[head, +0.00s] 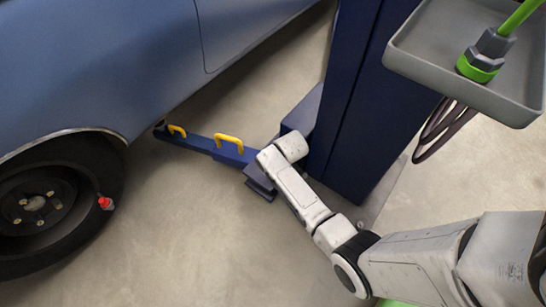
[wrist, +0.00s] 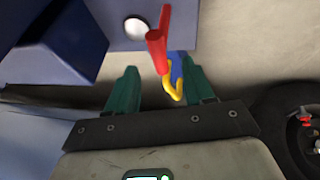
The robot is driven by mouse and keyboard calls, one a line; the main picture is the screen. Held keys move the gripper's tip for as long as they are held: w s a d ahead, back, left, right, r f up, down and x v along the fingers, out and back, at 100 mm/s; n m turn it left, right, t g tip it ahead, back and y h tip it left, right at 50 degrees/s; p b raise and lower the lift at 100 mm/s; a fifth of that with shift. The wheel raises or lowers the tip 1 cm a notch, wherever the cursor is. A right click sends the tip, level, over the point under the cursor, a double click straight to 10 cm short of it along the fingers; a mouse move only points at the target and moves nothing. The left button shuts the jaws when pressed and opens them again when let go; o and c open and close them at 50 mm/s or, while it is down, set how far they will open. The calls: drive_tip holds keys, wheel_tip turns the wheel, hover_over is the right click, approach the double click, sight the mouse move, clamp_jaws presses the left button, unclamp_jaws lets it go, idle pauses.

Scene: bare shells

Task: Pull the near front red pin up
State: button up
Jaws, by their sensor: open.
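The red pin (wrist: 157,48) stands out from the blue lift arm in the wrist view, near a round silver disc (wrist: 135,28). My gripper (wrist: 159,68) is open, with its two green fingers apart. The pin's near end shows between and just beyond the fingertips, and the fingers do not appear to touch it. In the head view my arm reaches down to the blue lift arm (head: 198,144) at the base of the post, and I cannot make out the pin there.
A yellow handle (wrist: 173,84) shows close to the right finger. The dark blue lift post (head: 350,100) stands beside my arm. A grey tray (head: 440,62) hangs at upper right. A blue car (head: 100,60) and its wheel (head: 75,235) are at left. Floor between is clear.

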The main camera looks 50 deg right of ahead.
drive_tip(key=p+v, duration=0.1)
drive_tip(key=v, duration=0.3)
drive_tip(key=shift+r, duration=0.2)
idle(0.4)
